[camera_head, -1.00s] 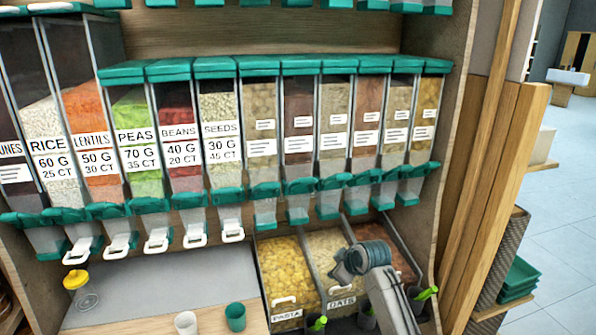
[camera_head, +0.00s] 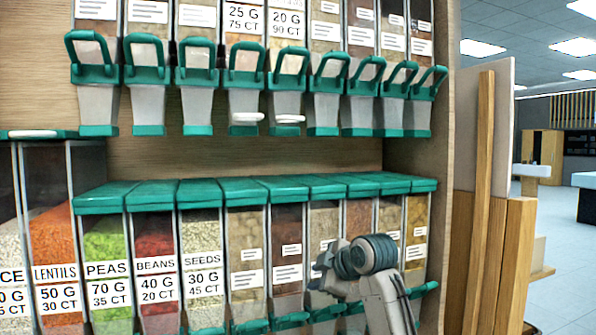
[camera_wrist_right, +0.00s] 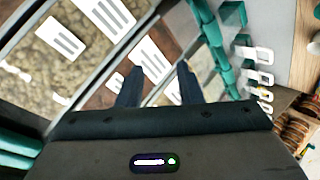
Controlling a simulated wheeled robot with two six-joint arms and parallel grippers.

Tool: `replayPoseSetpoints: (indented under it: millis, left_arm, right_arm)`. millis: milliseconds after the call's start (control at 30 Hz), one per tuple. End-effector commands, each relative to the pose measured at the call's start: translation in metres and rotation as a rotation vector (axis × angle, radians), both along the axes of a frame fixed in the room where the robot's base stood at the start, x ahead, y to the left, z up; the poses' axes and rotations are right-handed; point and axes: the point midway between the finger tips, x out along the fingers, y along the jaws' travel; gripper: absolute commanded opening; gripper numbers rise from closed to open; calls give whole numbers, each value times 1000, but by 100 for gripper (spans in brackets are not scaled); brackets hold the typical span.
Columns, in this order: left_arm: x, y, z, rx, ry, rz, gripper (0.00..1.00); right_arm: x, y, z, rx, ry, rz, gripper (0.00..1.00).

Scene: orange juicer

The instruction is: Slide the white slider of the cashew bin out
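The upper row has two bins with white sliders under their spouts, a left one (camera_head: 247,118) and a right one (camera_head: 290,119). Their labels read 25 G 75 CT and 20 G 90 CT. The names above are cut off, so I cannot tell which is the cashew bin. My right gripper (camera_head: 320,274) is in front of the lower bins, below and right of these sliders. In the right wrist view its two dark fingers (camera_wrist_right: 158,82) are apart with nothing between them, facing labelled bins. My left gripper is out of view.
Lower bins with teal lids (camera_head: 200,193) hold lentils, peas, beans and seeds. Teal loop handles (camera_head: 190,62) jut out along the upper row. A wooden side panel (camera_head: 418,160) closes the shelf at right. White sliders (camera_wrist_right: 258,54) also show in the right wrist view.

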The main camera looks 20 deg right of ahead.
Motion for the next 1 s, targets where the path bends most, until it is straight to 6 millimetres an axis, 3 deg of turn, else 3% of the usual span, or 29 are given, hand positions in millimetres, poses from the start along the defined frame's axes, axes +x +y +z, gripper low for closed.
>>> replayPoseSetpoints:
  millis: [167,267,400,500,600,767,1000]
  left_arm:
    - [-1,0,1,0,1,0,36]
    - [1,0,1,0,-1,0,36]
    - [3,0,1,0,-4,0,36]
    - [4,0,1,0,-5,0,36]
    - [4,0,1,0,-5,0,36]
    - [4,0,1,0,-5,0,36]
    - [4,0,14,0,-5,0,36]
  right_arm:
    - [9,-2,92,-67,-113,84,33]
    - [7,-4,158,-123,-196,146,33]
    - [-8,-6,250,-208,-315,231,33]
    - [-24,-7,307,-264,-392,281,33]
    - [-40,-8,348,-309,-450,318,33]
    - [-55,-9,383,-350,-501,349,33]
    - [-40,0,386,-355,-507,357,33]
